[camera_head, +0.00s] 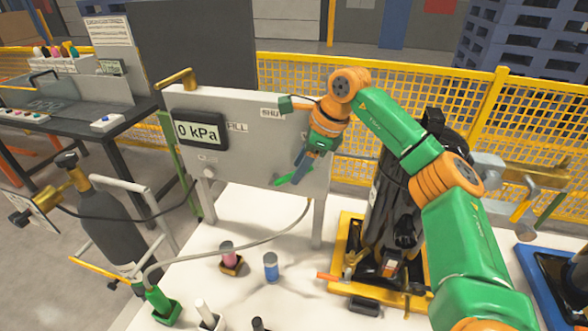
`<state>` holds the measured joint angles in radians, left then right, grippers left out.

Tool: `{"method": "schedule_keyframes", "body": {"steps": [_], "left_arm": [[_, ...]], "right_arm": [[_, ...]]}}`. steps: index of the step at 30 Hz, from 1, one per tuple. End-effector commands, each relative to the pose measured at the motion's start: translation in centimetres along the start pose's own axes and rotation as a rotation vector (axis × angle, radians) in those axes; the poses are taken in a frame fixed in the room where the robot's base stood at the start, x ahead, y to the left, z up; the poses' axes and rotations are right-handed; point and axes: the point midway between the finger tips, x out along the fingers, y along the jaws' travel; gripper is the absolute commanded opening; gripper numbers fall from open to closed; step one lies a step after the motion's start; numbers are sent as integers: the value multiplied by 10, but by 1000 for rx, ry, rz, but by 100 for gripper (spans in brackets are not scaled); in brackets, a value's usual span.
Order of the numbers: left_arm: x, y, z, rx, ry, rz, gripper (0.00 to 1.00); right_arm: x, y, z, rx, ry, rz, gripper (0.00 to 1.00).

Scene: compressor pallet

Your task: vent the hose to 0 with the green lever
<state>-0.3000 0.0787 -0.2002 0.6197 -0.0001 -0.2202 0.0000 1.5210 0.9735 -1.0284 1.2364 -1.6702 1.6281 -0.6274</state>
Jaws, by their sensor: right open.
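A grey panel (248,165) stands upright on the white table, with a display (198,132) reading "0 kPa". The green lever (284,179) is low on the panel's right part, tilted. My right gripper (302,170) is open at the lever, its dark fingers close around or beside it; contact is hard to tell. The arm and gripper hide part of the panel's right side and its labels. A grey hose (235,246) runs from below the panel down to a green fitting (160,300) at the table's front left. My left gripper is out of view.
A black compressor-like unit (385,215) stands in a yellow tray (343,237) right of the panel. A pink-topped piece (228,252) and a blue cylinder (271,267) stand on the table. A gas cylinder (103,225) is at left. A yellow fence (420,105) runs behind.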

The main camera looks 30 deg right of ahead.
Motion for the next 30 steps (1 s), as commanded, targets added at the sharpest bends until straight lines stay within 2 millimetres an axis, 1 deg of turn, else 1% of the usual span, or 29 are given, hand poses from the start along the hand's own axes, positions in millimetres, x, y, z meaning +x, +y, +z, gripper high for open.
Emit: {"method": "schedule_keyframes", "body": {"steps": [3, 6, 9, 14, 15, 17, 18, 20, 30], "left_arm": [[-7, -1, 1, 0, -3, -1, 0], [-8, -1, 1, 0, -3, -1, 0], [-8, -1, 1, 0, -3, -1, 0], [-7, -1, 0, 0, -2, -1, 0], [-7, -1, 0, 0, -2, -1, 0], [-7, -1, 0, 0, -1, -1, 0], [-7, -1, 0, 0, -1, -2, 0], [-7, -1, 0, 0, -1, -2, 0], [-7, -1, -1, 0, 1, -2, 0]], "right_arm": [[20, 1, 1, 0, 0, 4, 52], [31, 1, 1, 0, -1, 3, 52], [35, 0, 1, 0, -3, 1, 52], [35, 0, 1, 0, -4, 1, 52], [35, 0, 1, 0, -4, 1, 41], [35, 0, 1, 0, -4, 1, 25], [35, 0, 1, 0, -4, 1, 14], [35, 1, 1, 0, -4, 2, 0], [35, 1, 1, 0, -3, 2, 0]]}}
